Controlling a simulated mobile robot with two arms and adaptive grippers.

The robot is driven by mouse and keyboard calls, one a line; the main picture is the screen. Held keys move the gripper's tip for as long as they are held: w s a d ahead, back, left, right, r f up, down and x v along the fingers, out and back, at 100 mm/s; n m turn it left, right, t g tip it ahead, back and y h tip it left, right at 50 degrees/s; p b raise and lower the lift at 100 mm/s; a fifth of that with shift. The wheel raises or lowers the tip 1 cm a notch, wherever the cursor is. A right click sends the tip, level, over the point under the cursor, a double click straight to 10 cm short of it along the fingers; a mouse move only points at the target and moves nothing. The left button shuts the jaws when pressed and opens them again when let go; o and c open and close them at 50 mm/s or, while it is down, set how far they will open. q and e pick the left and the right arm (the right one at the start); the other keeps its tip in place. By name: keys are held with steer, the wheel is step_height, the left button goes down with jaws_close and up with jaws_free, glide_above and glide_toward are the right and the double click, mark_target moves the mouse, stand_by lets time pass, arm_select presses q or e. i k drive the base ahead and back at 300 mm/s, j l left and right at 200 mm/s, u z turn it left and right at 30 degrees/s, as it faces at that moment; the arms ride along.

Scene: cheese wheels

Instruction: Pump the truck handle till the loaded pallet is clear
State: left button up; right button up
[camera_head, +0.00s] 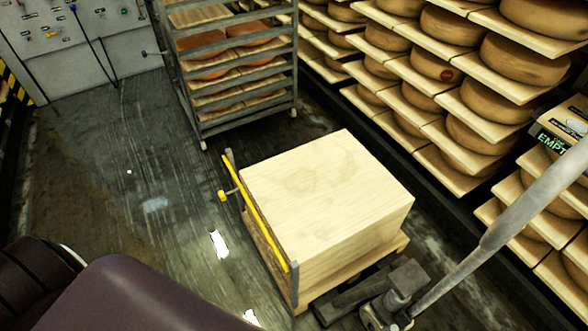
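The loaded pallet (400,244) stands on the wet floor at the lower centre, with a large pale wooden block or stack of boards (325,185) on it. The pallet truck (392,290) is at its near right end, and its forks are mostly hidden under the load. The grey truck handle (500,225) slants up to the right and leaves the picture, so its grip end is hidden. I cannot tell whether the pallet is clear of the floor. Neither of my grippers is in view. Parts of my own arm or body show dark at the lower left.
A yellow bar between grey posts (262,222) stands along the pallet's left side. A metal rack (240,75) with orange wheels is behind. Shelves of cheese wheels (470,85) line the right, with an "EMPTY" sign (562,128). Floor at left is open up to a control panel (80,45).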

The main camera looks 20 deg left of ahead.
mark_target(571, 165)
steer(key=u, duration=0.55)
steer(key=z, duration=1.4)
